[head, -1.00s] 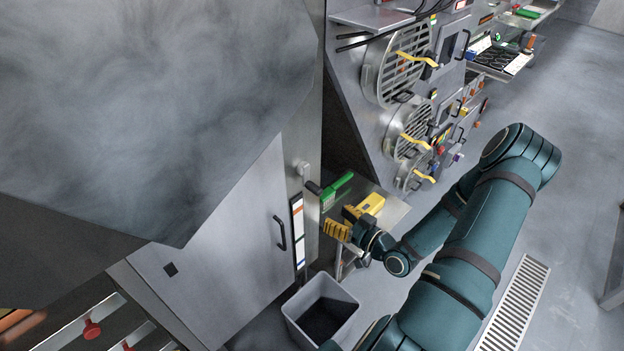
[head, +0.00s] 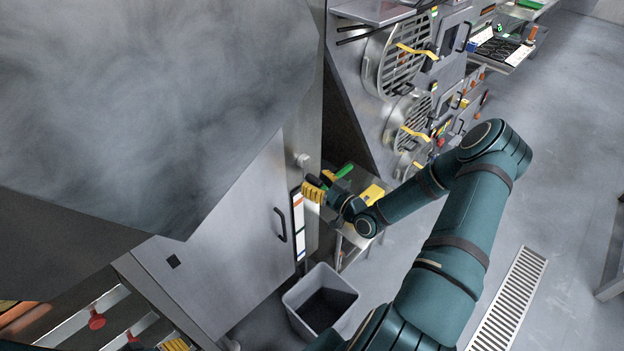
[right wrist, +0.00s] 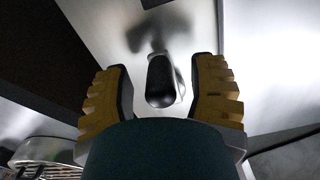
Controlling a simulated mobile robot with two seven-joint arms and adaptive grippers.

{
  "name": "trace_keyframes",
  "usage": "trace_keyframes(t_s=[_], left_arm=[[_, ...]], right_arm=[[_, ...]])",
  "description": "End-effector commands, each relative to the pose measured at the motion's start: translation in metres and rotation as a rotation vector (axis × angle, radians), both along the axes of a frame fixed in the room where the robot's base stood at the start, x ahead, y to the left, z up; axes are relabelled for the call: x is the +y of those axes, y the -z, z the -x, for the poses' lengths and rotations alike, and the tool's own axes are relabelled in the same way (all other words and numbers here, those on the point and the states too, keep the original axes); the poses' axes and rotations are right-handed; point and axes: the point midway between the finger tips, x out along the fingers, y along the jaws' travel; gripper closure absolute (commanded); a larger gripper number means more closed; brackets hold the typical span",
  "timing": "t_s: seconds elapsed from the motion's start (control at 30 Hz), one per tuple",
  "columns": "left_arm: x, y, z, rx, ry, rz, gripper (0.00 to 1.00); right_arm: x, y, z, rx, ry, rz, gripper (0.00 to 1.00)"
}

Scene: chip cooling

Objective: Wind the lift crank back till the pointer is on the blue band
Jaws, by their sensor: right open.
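The lift crank's hub (head: 302,160) sticks out of the cabinet's side, above a narrow upright scale strip (head: 298,222) with coloured bands. The pointer and its band are too small to make out. My right gripper (head: 314,190) is open at the crank, partly covering it in the head view. In the right wrist view, the crank's black handle (right wrist: 160,82) stands between the two open yellow fingers (right wrist: 161,95), with gaps on both sides. Yellow ribbed fingers of my left gripper (head: 175,345) show at the bottom edge; their opening cannot be told.
A green-handled tool (head: 345,171) and a yellow object (head: 373,193) lie on a small side table behind my right gripper. A grey bin (head: 290,300) stands on the floor below. A fan panel (head: 375,65) rises behind.

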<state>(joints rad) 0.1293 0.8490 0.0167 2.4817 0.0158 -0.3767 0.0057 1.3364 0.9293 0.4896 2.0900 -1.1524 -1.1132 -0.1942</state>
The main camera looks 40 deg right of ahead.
Motion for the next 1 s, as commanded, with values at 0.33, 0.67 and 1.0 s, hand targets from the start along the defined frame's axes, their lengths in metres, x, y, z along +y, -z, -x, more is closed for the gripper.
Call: trace_keyframes(t_s=[0.33, 0.67, 1.0], left_arm=[[0.0000, -0.0004, 0.0001, 0.000, 0.000, 0.000, 0.53], [0.0000, -0.0003, 0.0000, 0.000, 0.000, 0.000, 0.53], [-0.0002, 0.0033, 0.0000, 0.000, 0.000, 0.000, 0.53]], right_arm=[[0.0016, 0.0001, -0.0147, 0.000, 0.000, -0.001, 0.43], [0.0015, 0.0000, -0.0144, 0.000, 0.000, -0.001, 1.00], [0.0002, 0.0004, -0.0147, -0.002, 0.000, 0.023, 1.00]])
